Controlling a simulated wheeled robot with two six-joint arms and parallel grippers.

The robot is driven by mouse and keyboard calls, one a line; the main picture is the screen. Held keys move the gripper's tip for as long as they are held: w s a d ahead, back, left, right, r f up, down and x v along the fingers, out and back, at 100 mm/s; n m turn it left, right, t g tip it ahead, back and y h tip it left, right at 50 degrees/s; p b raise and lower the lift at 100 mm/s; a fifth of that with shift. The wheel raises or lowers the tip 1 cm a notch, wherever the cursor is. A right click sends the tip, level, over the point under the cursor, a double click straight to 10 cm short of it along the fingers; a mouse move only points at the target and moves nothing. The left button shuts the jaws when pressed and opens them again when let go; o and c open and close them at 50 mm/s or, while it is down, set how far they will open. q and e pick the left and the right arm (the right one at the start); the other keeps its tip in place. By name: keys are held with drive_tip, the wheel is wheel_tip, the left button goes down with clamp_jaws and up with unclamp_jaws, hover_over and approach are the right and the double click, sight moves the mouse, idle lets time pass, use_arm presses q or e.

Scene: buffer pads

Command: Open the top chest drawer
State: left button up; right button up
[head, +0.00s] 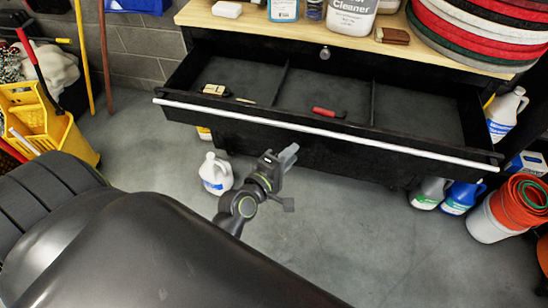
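The top chest drawer (325,132) is pulled far out from the black chest (262,37). Its silver front edge runs across the middle of the head view. The inside shows dividers, a small tan item (216,90) and a red-handled tool (328,113). My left gripper (289,154) is below and in front of the drawer's front edge in the picture. I see no handle or drawer part held in it. Its finger opening is too small and angled to judge. My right gripper is not in view.
Bottles and red and green pads (480,30) crowd the wooden chest top (270,22). A white jug (216,174) stands on the floor below the drawer. A yellow mop bucket (40,125) is at left; jugs and an orange-lined bucket (490,218) are at right.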

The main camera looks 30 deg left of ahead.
use_arm(q)
drive_tip(key=b+v, duration=0.1)
drive_tip(key=v, duration=0.5)
drive_tip(key=shift+s, duration=0.25)
drive_tip(key=s+a+f+m+g, duration=0.1)
drive_tip(key=s+f+m+g, duration=0.2)
drive_tip(key=f, duration=0.7)
drive_tip(key=s+f+m+g+y, duration=0.1)
drive_tip(key=s+f+m+g, duration=0.1)
drive_tip(key=f, duration=0.8)
drive_tip(key=s+a+f+m+g, duration=0.1)
drive_tip(key=s+f+m+g, duration=0.2)
drive_tip(key=f, duration=0.8)
drive_tip(key=s+a+f+m+g+y, duration=0.1)
drive_tip(key=s+a+f+m+g, duration=0.2)
drive_tip(key=s+f, duration=0.5)
drive_tip(key=s+a+f+m+g+y, duration=0.1)
drive_tip(key=s+a+f+m+g, duration=0.2)
drive_tip(key=s, duration=1.2)
wheel_tip(320, 180, down, 6)
drive_tip(key=a+m, duration=0.1)
drive_tip(key=m, duration=0.2)
drive_tip(key=shift+a+r+g, duration=0.15)
drive_tip(key=shift+a+g, duration=0.15)
drive_tip(key=shift+a, duration=0.1)
